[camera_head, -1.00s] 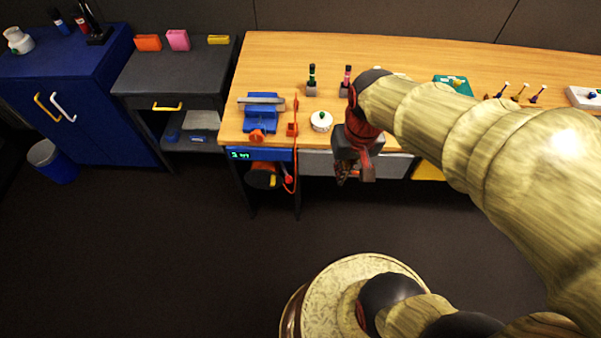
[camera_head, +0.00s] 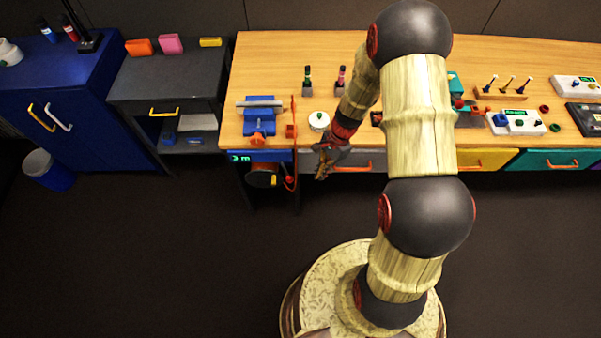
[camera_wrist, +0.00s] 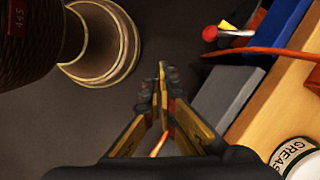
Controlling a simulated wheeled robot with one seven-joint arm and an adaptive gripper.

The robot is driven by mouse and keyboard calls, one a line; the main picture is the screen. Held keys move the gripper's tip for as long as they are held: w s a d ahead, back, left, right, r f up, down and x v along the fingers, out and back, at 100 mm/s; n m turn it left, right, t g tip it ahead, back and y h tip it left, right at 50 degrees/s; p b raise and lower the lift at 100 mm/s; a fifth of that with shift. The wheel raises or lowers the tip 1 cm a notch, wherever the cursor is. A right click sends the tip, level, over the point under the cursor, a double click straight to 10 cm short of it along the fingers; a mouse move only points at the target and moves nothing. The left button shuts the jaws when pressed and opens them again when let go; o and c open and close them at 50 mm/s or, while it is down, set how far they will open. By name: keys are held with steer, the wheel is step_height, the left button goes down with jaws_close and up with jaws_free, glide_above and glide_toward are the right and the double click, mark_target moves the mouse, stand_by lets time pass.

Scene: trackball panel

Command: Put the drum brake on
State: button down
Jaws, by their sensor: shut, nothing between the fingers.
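A dark drum (camera_head: 262,175) with an orange-red rim hangs under the left end of the workbench. A small red-ended lever (camera_head: 290,181) shows beside it; I cannot tell for sure that this is the brake. In the wrist view, a metal rod with a red knob (camera_wrist: 210,33) sticks out below the bench front, with a yellow part by it. My gripper (camera_head: 323,166) is shut and empty, in front of the bench edge, to the right of the drum and lever and apart from them. In the wrist view its fingertips (camera_wrist: 163,75) meet over dark floor.
A red cord or strap (camera_head: 293,125) runs down over the bench edge near the lever. A blue vise (camera_head: 259,122) and a white grease tin (camera_head: 319,121) stand on the bench. Grey drawer (camera_head: 358,160) lies behind my gripper. The floor in front is clear.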

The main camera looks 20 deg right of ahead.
mark_target(286, 172)
steer(key=shift+w+d+m+t, duration=0.2)
steer(key=shift+w+m+t, duration=0.05)
steer(key=shift+w+m, duration=0.6)
steer(key=shift+w+d+m+t, duration=0.25)
steer(key=shift+w+m, duration=0.35)
steer(key=shift+w, duration=0.3)
steer(key=shift+w+d+m+t, duration=0.15)
steer(key=shift+w+m+t, duration=0.15)
steer(key=shift+w+m, duration=0.55)
steer(key=a+f+b, duration=0.4)
steer(key=a+f, duration=0.2)
steer(key=f, duration=0.3)
steer(key=shift+w+a, duration=0.2)
steer(key=shift+w, duration=0.2)
steer(key=shift+a+f, duration=0.1)
steer(key=shift+s+a, duration=0.15)
